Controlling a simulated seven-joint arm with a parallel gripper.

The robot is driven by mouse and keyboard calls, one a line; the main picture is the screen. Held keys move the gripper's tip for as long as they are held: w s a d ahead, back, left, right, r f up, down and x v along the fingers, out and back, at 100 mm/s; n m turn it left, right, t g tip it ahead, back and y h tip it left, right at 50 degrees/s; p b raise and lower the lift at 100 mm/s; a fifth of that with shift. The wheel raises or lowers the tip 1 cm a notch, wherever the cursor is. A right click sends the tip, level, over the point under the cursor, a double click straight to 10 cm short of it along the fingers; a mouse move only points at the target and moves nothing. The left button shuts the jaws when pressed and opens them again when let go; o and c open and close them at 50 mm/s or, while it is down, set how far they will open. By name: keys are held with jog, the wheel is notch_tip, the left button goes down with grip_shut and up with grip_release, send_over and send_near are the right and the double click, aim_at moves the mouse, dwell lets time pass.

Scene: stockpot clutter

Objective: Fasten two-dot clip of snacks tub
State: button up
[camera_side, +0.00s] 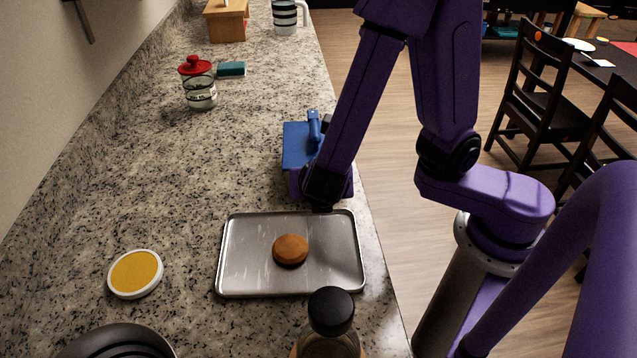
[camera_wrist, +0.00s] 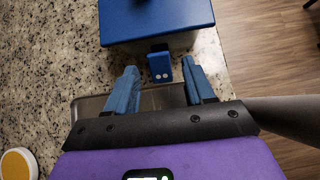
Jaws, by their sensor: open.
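The snacks tub has a blue lid (camera_side: 297,148) and stands on the counter beyond the tray. The lid (camera_wrist: 160,18) also fills the top of the wrist view. A small blue clip with two pale dots (camera_wrist: 159,66) is at the tub's near side, below the lid edge. I cannot tell whether it lies flat against the wall. My gripper (camera_wrist: 161,80) is open, with its blue fingers on either side of the clip in the picture and a gap to each. In the side view my arm hides the tub's near side and most of my gripper.
A metal tray (camera_side: 240,275) with a brown bun (camera_side: 290,249) lies just in front of the tub. A dark-capped bottle (camera_side: 331,312) stands at the front. A yellow-topped disc (camera_side: 136,273) is at left. A red-lidded jar (camera_side: 199,85) and a sponge (camera_side: 231,69) are farther back. Counter left of the tub is clear.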

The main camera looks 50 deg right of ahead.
jog(key=shift+x, duration=0.75)
jog(key=shift+c, duration=0.3)
grip_shut()
jog(key=shift+w+d+r+g+y, duration=0.3)
jog(key=shift+d+r+g+y, duration=0.1)
jog(key=shift+g+y, duration=0.4)
jog(key=shift+w+d+r+g+y, duration=0.3)
jog(key=shift+r+g+y, duration=0.15)
jog(key=shift+g+y, duration=0.35)
jog(key=shift+o, duration=0.3)
grip_release()
jog(key=shift+r, duration=0.15)
